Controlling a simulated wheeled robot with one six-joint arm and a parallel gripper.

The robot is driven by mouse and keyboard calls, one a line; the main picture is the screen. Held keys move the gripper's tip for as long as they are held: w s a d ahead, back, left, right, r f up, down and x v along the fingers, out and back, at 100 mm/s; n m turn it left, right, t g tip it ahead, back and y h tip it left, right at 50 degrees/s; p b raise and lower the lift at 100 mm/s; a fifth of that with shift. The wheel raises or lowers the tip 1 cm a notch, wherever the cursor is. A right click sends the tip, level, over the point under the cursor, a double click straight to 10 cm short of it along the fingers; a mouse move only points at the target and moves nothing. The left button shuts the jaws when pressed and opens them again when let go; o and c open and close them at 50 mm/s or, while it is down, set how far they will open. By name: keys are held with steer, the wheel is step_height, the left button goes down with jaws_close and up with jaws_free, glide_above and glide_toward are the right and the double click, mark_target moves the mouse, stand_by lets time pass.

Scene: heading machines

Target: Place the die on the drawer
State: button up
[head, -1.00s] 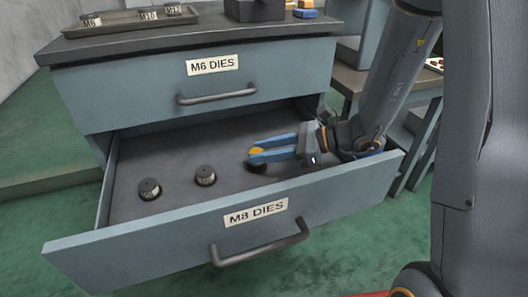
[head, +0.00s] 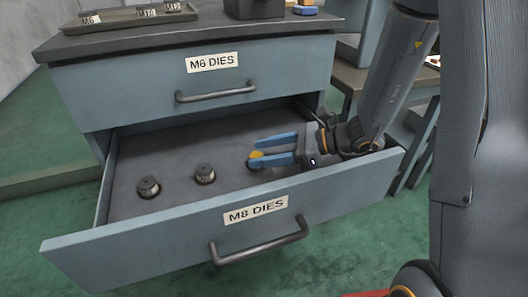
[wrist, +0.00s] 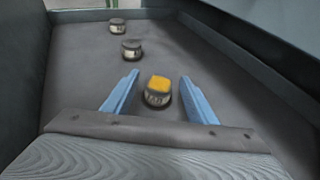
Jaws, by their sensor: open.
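The open drawer (head: 112,228) is labelled M8 DIES and holds three dies on its dark floor. One die with a yellow top (head: 256,160) stands by my gripper (head: 277,149). In the wrist view this yellow-topped die (wrist: 158,92) stands upright between the two blue fingers of my gripper (wrist: 158,97), with a gap on each side. My gripper is open and low inside the drawer. Two dark-topped dies, one in the middle (head: 205,174) and one at the left (head: 148,187), stand apart from it.
The shut M6 DIES drawer (head: 130,90) is above. A tray (head: 110,24) with several dies and a dark block (head: 254,8) are on the cabinet top. The drawer's front wall (head: 180,232) rises close to my arm. A side table stands at the right.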

steer(key=shift+r, duration=0.1)
steer(key=shift+r, duration=0.3)
steer(key=p+v, duration=0.2)
steer(key=v, duration=0.5)
steer(key=shift+d+r, duration=0.2)
steer(key=shift+r, duration=0.1)
steer(key=shift+s, duration=0.1)
